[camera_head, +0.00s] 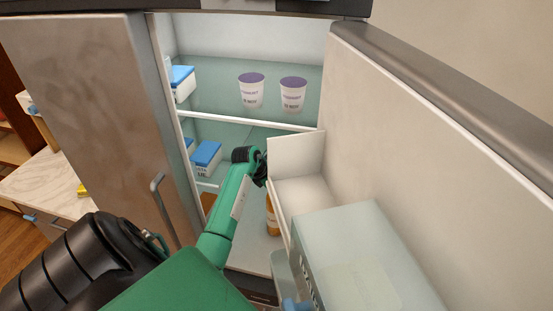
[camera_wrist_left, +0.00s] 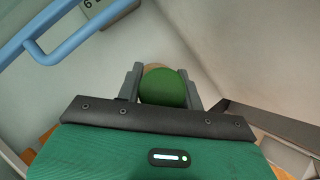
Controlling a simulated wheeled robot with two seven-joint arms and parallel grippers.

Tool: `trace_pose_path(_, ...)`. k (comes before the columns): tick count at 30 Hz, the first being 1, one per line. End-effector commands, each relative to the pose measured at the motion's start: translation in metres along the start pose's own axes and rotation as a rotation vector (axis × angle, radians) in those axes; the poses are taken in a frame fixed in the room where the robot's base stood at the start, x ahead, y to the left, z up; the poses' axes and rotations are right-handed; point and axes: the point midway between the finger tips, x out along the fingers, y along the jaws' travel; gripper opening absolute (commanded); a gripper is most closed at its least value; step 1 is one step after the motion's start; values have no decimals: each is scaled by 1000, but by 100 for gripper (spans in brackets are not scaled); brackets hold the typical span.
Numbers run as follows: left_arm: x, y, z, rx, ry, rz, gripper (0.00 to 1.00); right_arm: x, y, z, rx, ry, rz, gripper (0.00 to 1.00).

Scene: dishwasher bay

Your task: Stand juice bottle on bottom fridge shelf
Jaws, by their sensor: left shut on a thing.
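The juice bottle (camera_head: 271,216) shows as an orange strip in the head view, low in the fridge and partly hidden behind the white door bin. Its round green cap (camera_wrist_left: 163,88) lies between the fingers of my left gripper (camera_wrist_left: 165,84) in the left wrist view. My left gripper is shut on the bottle; in the head view my green arm reaches into the fridge and the fingers are mostly hidden. The bottom fridge shelf (camera_head: 247,256) is a pale surface below. I cannot tell whether the bottle touches it. My right gripper is not in view.
The open fridge door with its white bin (camera_head: 297,158) and a pale box (camera_head: 365,255) stands close on the right. Two yogurt cups (camera_head: 251,92) stand on an upper shelf. Blue-lidded tubs (camera_head: 206,157) sit at the left. A blue bar (camera_wrist_left: 62,38) shows in the wrist view.

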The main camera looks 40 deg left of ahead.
Motion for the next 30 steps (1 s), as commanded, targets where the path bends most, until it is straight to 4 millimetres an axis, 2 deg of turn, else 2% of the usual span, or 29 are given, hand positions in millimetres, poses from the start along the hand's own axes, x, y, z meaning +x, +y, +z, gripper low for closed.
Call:
trace_pose_path(9,2,1,0,2,-3,3,0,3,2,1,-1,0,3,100)
trace_pose_path(10,2,0,-2,0,1,0,41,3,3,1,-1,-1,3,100)
trace_pose_path(13,2,0,-1,0,1,0,59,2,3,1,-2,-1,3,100)
trace_pose_path(24,-1,0,0,0,0,0,59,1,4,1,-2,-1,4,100)
trace_pose_path(30,-23,0,-3,5,2,3,59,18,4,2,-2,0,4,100)
